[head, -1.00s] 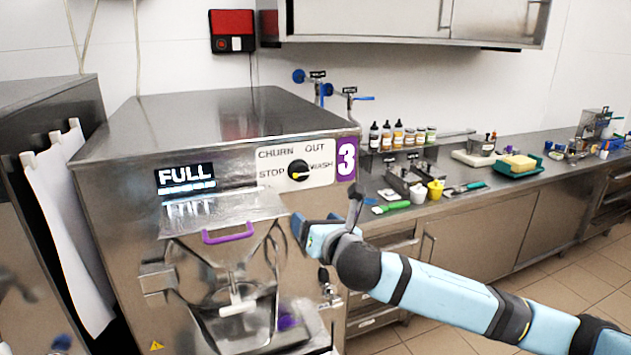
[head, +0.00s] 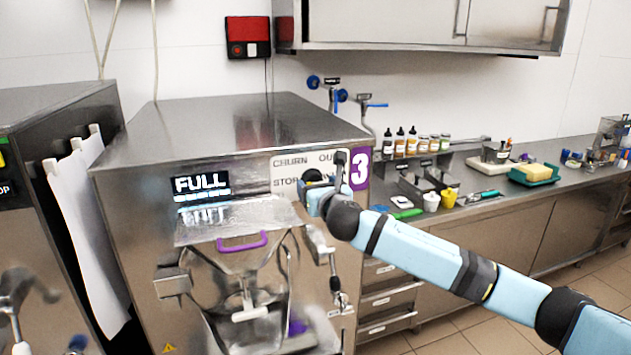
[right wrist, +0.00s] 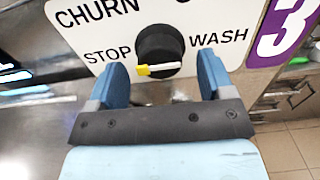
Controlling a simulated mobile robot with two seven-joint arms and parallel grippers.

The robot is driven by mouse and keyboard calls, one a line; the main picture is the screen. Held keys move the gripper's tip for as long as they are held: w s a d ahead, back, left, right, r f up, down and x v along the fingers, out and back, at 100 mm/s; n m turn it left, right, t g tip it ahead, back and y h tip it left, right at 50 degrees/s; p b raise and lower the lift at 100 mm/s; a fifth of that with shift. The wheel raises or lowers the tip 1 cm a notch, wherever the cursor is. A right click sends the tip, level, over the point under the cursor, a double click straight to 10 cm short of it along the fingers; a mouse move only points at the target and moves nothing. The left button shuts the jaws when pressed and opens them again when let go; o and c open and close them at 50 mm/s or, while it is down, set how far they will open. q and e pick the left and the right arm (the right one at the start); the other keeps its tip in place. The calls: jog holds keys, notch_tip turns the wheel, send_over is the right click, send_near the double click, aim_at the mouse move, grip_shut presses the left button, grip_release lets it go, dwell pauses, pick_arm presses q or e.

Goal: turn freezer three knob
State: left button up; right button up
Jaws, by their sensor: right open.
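Freezer three (head: 130,215) is a steel machine with a purple "3" label and a lit "FULL" display. Its black round knob (right wrist: 157,45) sits on a white panel marked CHURN, STOP and WASH. The knob's pale pointer bar has a yellow end toward the left, on the STOP side. In the head view the knob (head: 311,175) is partly hidden by my right gripper (head: 314,190). My right gripper (right wrist: 162,76) is open and empty, with one blue finger on each side just below the knob. I cannot tell whether they touch it. My left gripper is out of view.
A purple handle (head: 242,242) is on the freezer's front hatch below the display. A steel counter (head: 480,205) with bottles, cups and a yellow sponge runs to the right. Another freezer (head: 55,105) stands at the left. A wall cabinet (head: 400,25) hangs above.

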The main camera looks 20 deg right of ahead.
jog(key=shift+w, duration=0.85)
jog(key=shift+c, duration=0.4)
jog(key=c, duration=0.8)
jog(key=shift+c, duration=0.2)
